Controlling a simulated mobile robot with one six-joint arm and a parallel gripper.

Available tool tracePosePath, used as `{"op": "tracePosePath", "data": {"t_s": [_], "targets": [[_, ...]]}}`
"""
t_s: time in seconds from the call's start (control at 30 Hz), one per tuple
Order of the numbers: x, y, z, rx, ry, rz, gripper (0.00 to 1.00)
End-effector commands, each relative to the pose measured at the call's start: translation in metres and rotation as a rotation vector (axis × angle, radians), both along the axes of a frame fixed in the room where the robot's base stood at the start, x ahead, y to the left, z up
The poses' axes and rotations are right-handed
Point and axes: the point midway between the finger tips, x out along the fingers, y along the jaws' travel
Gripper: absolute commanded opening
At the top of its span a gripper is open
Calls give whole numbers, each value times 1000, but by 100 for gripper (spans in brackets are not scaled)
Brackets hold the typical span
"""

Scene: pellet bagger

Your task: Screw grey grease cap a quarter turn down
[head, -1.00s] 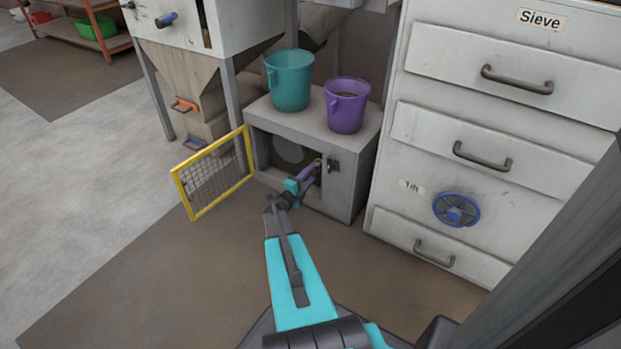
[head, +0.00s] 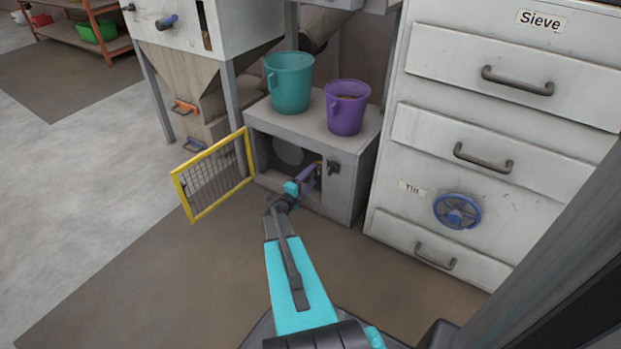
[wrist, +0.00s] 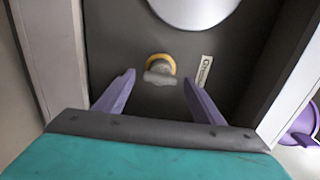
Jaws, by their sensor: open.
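The grey grease cap (wrist: 159,74) sits on the dark inner wall of the cabinet, with a yellow ring (wrist: 161,58) behind it. My gripper (wrist: 159,80) is open, its purple fingers apart on the left and right of the cap in the wrist view. The cap lies between and beyond the fingertips, and I see no contact. In the head view my gripper (head: 309,174) reaches into the open front of the grey cabinet (head: 340,206). The cap itself is largely hidden there by the gripper.
A yellow-framed mesh door (head: 213,176) stands open to the left. A teal bucket (head: 289,84) and a purple bucket (head: 346,110) stand on the cabinet. Cabinet walls flank the gripper closely. A label (wrist: 204,72) sits right of the cap. A blue handwheel (head: 457,211) is farther right.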

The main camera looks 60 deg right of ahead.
Motion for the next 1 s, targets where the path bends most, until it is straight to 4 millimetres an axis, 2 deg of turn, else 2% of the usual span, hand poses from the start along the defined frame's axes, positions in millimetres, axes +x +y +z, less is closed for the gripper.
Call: {"op": "tracePosePath", "data": {"t_s": [0.17,0.37,1.0], "targets": [[0,3,1,0,0,0,62],[0,19,2,1,1,2,62],[1,118,2,1,1,2,62]]}}
